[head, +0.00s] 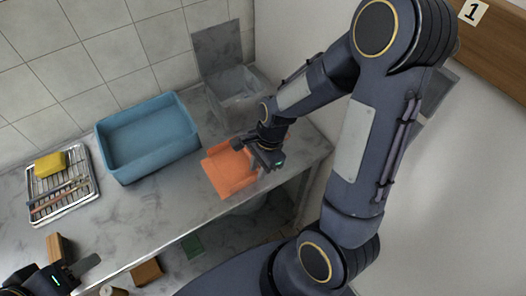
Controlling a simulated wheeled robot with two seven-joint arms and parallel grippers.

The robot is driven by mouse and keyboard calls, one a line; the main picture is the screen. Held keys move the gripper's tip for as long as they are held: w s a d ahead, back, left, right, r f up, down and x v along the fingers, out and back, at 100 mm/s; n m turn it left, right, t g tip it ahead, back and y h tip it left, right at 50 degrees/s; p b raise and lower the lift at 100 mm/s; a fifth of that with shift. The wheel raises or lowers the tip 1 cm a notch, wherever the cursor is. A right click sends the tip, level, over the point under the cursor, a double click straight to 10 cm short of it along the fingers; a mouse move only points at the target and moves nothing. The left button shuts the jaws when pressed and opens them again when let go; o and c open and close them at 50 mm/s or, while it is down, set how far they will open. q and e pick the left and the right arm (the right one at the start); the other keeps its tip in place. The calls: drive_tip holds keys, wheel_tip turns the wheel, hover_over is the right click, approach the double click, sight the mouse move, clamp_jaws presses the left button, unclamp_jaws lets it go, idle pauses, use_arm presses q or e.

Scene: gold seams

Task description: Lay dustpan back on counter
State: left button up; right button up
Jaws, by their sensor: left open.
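The orange dustpan (229,172) is at the right part of the grey marbled counter (150,212), its pan close to the front edge. I cannot tell whether it rests fully on the surface. My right gripper (266,159) is at the dustpan's handle end, with its fingers around it. The gripper hides most of the handle, and a bit of orange shows beyond it. My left gripper (83,268) is at the lower left, open and empty, near the counter's front edge and away from the dustpan.
A blue basin (150,139) stands left of the dustpan. A wire rack (62,190) with a yellow sponge (50,164) is further left. A clear bin with a raised grey lid (217,50) stands behind. A brown block (59,248) is near my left gripper. The counter's front middle is clear.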

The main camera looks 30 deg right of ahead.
drive_tip(key=v, duration=1)
drive_tip(key=s+a+r+n+t+p, duration=0.1)
drive_tip(key=s+r+n+t, duration=0.4)
drive_tip(key=n, duration=1.1)
drive_tip(key=shift+s+a+r+t+y, duration=0.4)
drive_tip(key=shift+s+a+r, duration=0.45)
drive_tip(key=shift+s+r, duration=1.6)
drive_tip(key=shift+s+f, duration=0.7)
drive_tip(key=shift+s, duration=0.05)
